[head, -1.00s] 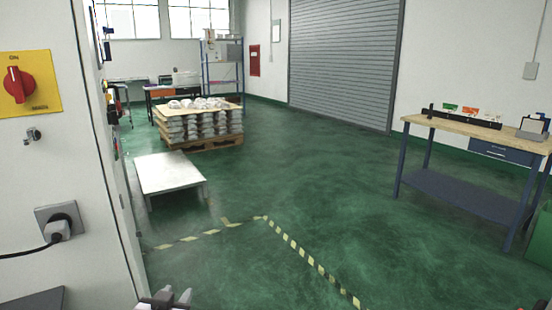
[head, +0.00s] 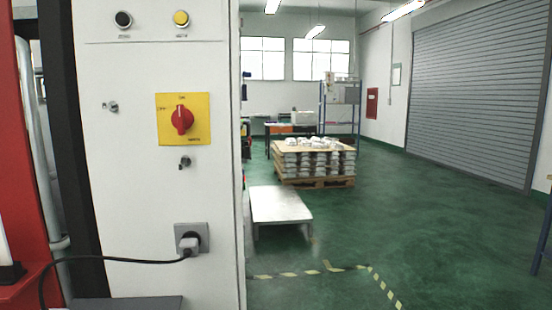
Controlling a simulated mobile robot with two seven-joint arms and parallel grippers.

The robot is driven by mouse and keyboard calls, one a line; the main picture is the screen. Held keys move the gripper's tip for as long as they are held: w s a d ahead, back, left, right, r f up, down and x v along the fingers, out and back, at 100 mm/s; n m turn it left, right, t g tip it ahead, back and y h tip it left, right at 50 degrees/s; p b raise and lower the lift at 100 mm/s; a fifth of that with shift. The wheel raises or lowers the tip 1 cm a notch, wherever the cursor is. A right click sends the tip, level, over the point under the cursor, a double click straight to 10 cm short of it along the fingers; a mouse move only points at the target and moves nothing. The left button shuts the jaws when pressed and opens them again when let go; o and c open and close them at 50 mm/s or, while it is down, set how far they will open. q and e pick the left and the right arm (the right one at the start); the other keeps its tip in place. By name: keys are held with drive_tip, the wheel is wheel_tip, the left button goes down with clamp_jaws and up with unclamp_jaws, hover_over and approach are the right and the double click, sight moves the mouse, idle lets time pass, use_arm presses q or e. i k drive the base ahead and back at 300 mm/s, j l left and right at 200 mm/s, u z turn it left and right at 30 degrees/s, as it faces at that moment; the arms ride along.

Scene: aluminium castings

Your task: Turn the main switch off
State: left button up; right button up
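The main switch (head: 182,120) is a red rotary knob on a yellow plate (head: 202,104), on the front of a white cabinet (head: 140,210). Its handle stands about upright, toward the marking at the top of the plate; the small lettering is hard to read. Neither of my grippers is in the head view now, and nothing touches the switch.
Black (head: 123,19) and yellow (head: 181,18) buttons sit above the switch, key locks near it. A plugged socket (head: 191,238) with a black cable is below. Red machinery (head: 35,200) stands at left. A low white platform (head: 280,205) and loaded pallet (head: 314,162) stand right; green floor is open.

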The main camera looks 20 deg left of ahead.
sight(182, 119)
drive_tip(key=u, duration=1.2)
